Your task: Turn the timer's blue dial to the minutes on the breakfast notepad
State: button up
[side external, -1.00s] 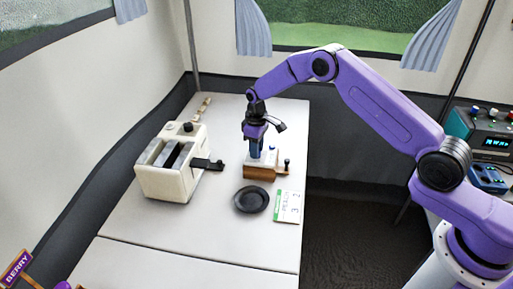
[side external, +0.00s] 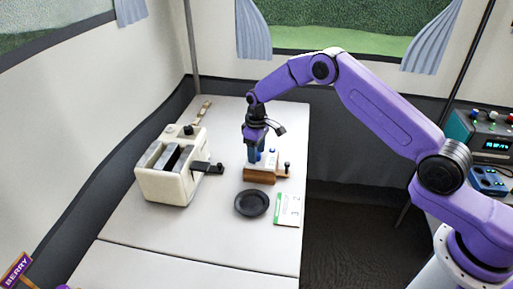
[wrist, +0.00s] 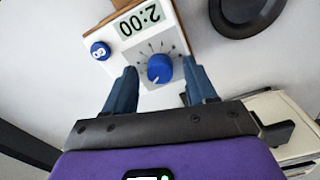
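The timer (side external: 259,175) is a wooden block with a white face, standing on the table. In the wrist view its white face (wrist: 118,62) appears upside down, with a display (wrist: 139,20) reading 2:00. Its blue dial (wrist: 160,68) has a white pointer mark and tick lines around it. A blue GO button (wrist: 100,50) sits beside the dial. My gripper (wrist: 159,72) is open, with one finger on each side of the dial and gaps showing between. The breakfast notepad (side external: 288,209), white with a green strip, lies near the table's right edge; its writing is too small to read.
A black plate (side external: 251,204) lies in front of the timer, next to the notepad. A cream toaster (side external: 170,182) with a dark lever (side external: 207,168) stands to the left. Small light-coloured items lie at the back left.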

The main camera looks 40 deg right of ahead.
notch_tip(320, 180, up, 17)
jog(key=shift+r, duration=0.2)
dwell(0.4)
jog(key=shift+a, duration=0.1)
jog(key=s+a+r+n, duration=0.2)
jog(key=s+a+r, duration=0.1)
jog(key=s, duration=0.8)
jog(key=s+a+r+n, duration=0.1)
jog(key=s+a+r, duration=0.2)
jog(key=s, duration=0.8)
jog(key=s+d+f+n, duration=0.1)
jog(key=s+d, duration=0.4)
jog(key=s, duration=0.7)
jog(key=s+d+f+n, duration=0.1)
jog(key=s+d, duration=0.4)
jog(key=s, duration=0.6)
jog(key=shift+s+d+f+n, duration=0.15)
jog(key=shift+s+f+n, duration=0.2)
jog(key=shift+n, duration=0.45)
jog(key=shift+r, duration=0.1)
